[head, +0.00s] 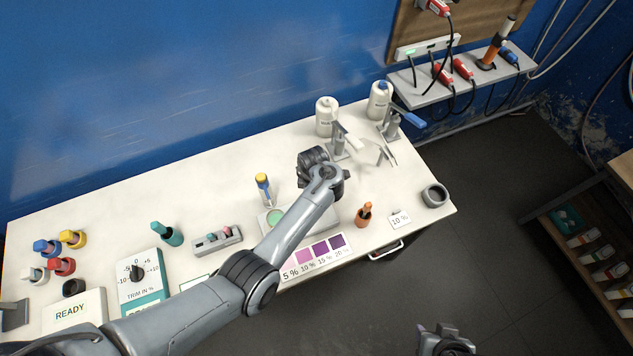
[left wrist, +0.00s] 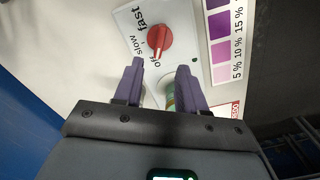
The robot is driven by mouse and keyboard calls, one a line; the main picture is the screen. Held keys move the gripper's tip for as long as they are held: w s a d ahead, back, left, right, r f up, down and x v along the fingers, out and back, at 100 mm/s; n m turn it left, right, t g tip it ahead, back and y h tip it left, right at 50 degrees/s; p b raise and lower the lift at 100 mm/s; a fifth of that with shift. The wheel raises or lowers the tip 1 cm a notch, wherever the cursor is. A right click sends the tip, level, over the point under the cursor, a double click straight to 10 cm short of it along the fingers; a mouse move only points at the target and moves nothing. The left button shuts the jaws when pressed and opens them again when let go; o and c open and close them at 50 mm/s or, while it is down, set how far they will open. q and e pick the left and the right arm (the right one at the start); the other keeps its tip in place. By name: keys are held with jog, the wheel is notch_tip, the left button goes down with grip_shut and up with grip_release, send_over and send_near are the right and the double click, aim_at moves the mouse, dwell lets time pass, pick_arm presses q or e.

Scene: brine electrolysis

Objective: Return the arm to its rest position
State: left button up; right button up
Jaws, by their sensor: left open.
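My left arm reaches in from the lower left of the head view over the middle of the white table, and its gripper is hidden there behind the wrist. In the left wrist view my left gripper (left wrist: 159,68) is open, with its two purple fingers apart and nothing gripped between the tips. Its fingertips appear just below a red knob (left wrist: 159,38) on a white panel marked off, slow and fast. A greenish thing (left wrist: 170,103) shows partly behind the right finger. My right gripper (head: 442,341) shows at the bottom edge of the head view; its jaw state is unclear.
A yellow-capped tube (head: 263,188), an orange bottle (head: 364,215) and a purple color chart (head: 320,250) are near my left arm. White bottles (head: 327,117) and clamp stands are at the back right. A trim box (head: 139,280) and several colored plugs are at left.

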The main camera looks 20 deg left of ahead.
pick_arm(q)
jog(key=shift+a, duration=0.1)
jog(key=s+a+r+m+t+p, duration=0.2)
jog(key=s+a+m, duration=0.4)
jog(key=s+m, duration=0.55)
jog(key=s+r+m+t, duration=0.1)
jog(key=s+r+m, duration=1)
jog(key=s, duration=0.5)
jog(key=shift+d+r+t+p, duration=0.3)
jog(key=shift+r, duration=0.35)
jog(key=shift+s, duration=0.1)
